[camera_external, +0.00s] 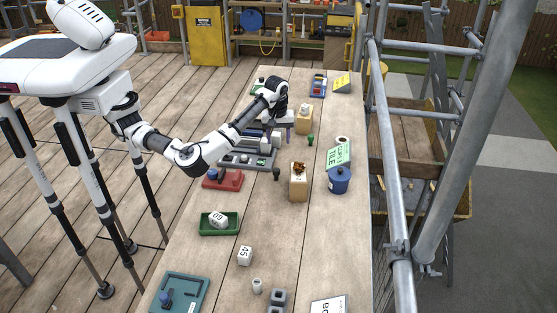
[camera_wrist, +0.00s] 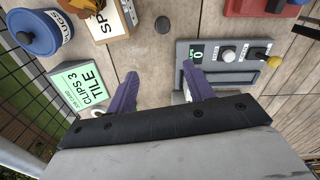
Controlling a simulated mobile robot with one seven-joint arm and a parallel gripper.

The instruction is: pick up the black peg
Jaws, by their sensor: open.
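The black peg (camera_wrist: 162,24) is a small dark round-topped piece standing on the wooden table, near the top middle of the wrist view. In the external view it shows as a small dark shape (camera_external: 276,174) just right of the grey panel. My gripper (camera_wrist: 159,70) has two purple fingers spread apart with only bare table between them. The peg lies beyond the fingertips in the wrist view, apart from both. In the external view my gripper (camera_external: 283,134) is over the table, farther back than the peg.
The grey panel (camera_wrist: 208,76) with knobs is right of the peg in the wrist view. A wooden block (camera_wrist: 92,22), blue tin (camera_wrist: 42,32) and green card (camera_wrist: 84,86) lie left. A green peg (camera_external: 310,140) stands nearby in the external view.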

